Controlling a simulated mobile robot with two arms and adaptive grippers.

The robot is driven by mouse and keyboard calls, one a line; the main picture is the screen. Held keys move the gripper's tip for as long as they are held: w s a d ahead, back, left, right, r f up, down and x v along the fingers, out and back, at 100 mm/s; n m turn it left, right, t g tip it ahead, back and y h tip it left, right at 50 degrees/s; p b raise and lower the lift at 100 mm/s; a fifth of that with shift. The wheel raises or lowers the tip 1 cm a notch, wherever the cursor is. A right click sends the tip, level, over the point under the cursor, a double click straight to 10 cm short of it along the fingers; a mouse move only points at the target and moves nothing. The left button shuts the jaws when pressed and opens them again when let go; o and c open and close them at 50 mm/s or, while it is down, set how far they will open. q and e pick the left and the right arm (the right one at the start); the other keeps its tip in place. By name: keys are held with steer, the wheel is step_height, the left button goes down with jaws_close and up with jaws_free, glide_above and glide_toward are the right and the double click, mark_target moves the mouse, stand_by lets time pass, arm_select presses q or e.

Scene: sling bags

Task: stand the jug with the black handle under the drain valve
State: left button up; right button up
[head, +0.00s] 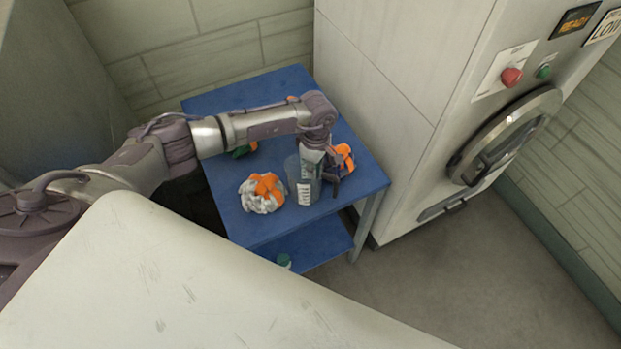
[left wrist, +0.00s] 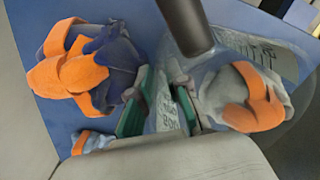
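A clear jug with a white label (head: 304,190) stands upright on the blue table near its front right part. In the left wrist view a thick black bar, seemingly its handle (left wrist: 184,24), lies just beyond my fingertips, and the clear wall with print shows behind the fingers. My left gripper (head: 325,172) is over the jug's right side. Its green-padded fingers (left wrist: 163,98) are apart, with no clear grip on the handle. I cannot make out the drain valve for sure; a dark fitting (head: 455,206) sits low on the pale machine. My right gripper is out of view.
An orange-and-white bundle (head: 262,194) lies left of the jug and an orange-and-dark bundle (head: 345,156) right of it, both close. The blue table (head: 375,181) has a lower shelf (head: 312,243). The machine (head: 405,65) stands right of the table. The floor (head: 440,285) before it is clear.

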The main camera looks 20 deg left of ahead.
arm_select(q)
steer(key=shift+f, duration=0.55)
jaws_close()
steer(key=shift+r, duration=0.1)
